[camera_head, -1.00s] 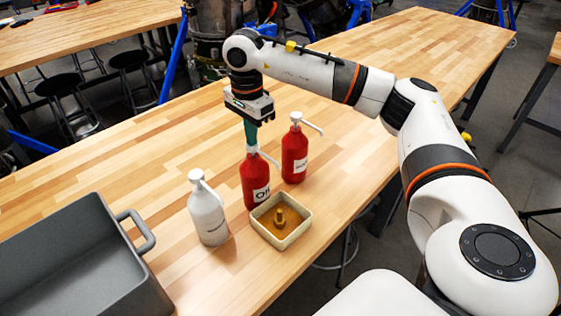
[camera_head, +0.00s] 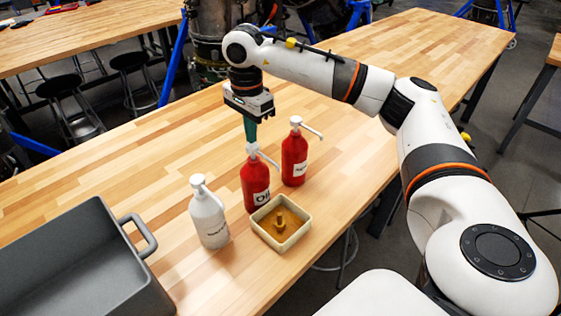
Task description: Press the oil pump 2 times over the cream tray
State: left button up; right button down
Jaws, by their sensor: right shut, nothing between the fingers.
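The oil pump is a red bottle (camera_head: 255,187) labelled "Oil" with a white pump head and spout. My left gripper is not in view.
A second red pump bottle (camera_head: 294,160) stands behind and right of the oil bottle. A white pump bottle (camera_head: 209,218) stands at left. A grey bin (camera_head: 75,262) with a handle fills the lower left. The wooden table (camera_head: 110,170) is clear behind them.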

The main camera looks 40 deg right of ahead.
aim_at(252, 145)
jog(key=shift+r+p, duration=1.65)
jog(key=shift+r, duration=1.15)
jog(key=shift+f, duration=0.1)
